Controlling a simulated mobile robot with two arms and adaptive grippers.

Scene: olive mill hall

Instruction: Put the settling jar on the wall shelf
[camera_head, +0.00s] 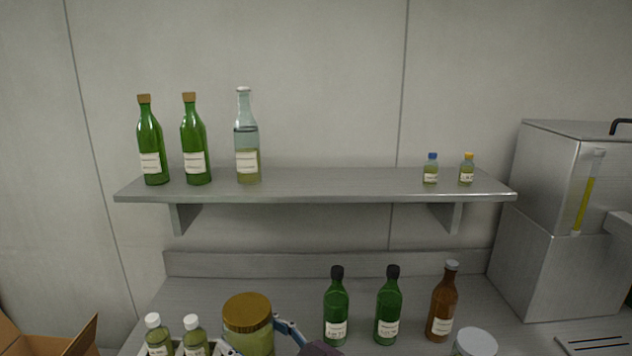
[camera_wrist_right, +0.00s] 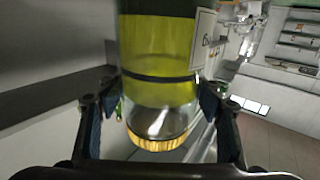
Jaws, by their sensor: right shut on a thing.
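The settling jar (camera_head: 248,326) has a gold-brown lid and greenish-yellow contents; it is at the bottom edge of the head view, its base cut off. My right gripper (camera_head: 288,330) is shut on it from its right side. In the right wrist view the jar (camera_wrist_right: 158,50) fills the middle between the two fingers (camera_wrist_right: 160,95), its gold lid toward the bottom of the picture. The wall shelf (camera_head: 320,185) is above and behind the jar. Whether the jar touches the surface below cannot be told.
Two green corked bottles (camera_head: 194,145) and a clear bottle (camera_head: 246,140) stand on the shelf's left; two small vials (camera_head: 431,170) stand on its right. Between them the shelf is bare. Two dark green bottles (camera_head: 336,308) and a brown bottle (camera_head: 441,305) stand on the counter below.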

